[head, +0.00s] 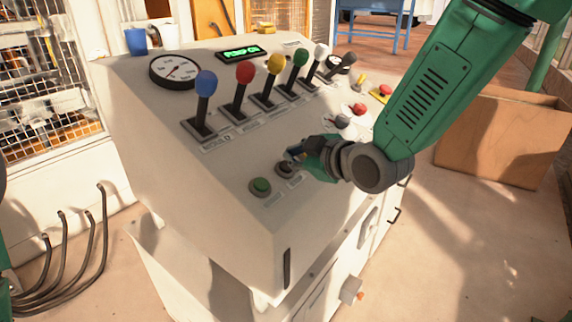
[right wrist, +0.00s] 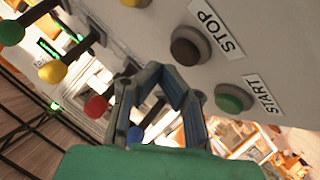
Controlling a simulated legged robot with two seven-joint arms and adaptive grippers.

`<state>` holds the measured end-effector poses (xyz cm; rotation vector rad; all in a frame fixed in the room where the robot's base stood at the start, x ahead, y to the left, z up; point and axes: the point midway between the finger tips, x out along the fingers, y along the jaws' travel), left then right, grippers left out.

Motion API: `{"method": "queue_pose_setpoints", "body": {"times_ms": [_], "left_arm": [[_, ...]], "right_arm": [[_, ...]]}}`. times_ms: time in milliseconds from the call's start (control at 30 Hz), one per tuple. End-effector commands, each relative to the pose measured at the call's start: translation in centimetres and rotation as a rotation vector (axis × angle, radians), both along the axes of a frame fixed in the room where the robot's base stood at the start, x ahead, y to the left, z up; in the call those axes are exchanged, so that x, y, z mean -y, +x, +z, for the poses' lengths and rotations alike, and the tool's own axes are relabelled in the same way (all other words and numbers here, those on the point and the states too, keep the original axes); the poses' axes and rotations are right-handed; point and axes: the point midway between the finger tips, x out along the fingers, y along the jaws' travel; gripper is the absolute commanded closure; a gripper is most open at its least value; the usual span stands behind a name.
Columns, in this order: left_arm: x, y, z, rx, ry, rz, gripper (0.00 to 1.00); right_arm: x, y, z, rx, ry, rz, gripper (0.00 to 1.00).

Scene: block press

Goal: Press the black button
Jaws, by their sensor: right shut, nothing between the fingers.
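The black button (head: 286,168) sits on the sloped top of the grey console, just behind and to the right of the green button (head: 261,186). In the right wrist view the black button (right wrist: 190,46) is a dark cap in a grey ring beside a STOP label; the green button (right wrist: 232,97) is beside START. My right gripper (head: 293,154) is shut and empty, its fingertips close to the black button and partly covering it. In the right wrist view the gripper (right wrist: 160,75) shows left of and below the black button. I cannot tell whether they touch. My left gripper is not in view.
A row of levers with coloured knobs, including a blue one (head: 206,83) and a red one (head: 245,72), stands behind the buttons. A round gauge (head: 174,71) and a green-lit display (head: 238,52) are farther back. A cardboard box (head: 500,135) stands at the right.

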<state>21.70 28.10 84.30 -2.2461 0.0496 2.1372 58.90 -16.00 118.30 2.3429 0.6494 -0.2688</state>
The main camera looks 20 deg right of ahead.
Motion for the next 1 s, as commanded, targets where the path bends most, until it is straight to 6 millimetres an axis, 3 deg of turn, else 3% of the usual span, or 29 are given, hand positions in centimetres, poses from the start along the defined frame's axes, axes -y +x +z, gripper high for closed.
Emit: {"method": "queue_pose_setpoints", "body": {"times_ms": [1000], "left_arm": [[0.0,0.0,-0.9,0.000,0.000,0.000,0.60]], "right_arm": [[-0.3,0.3,-1.1,0.000,0.000,0.000,1.00]]}}
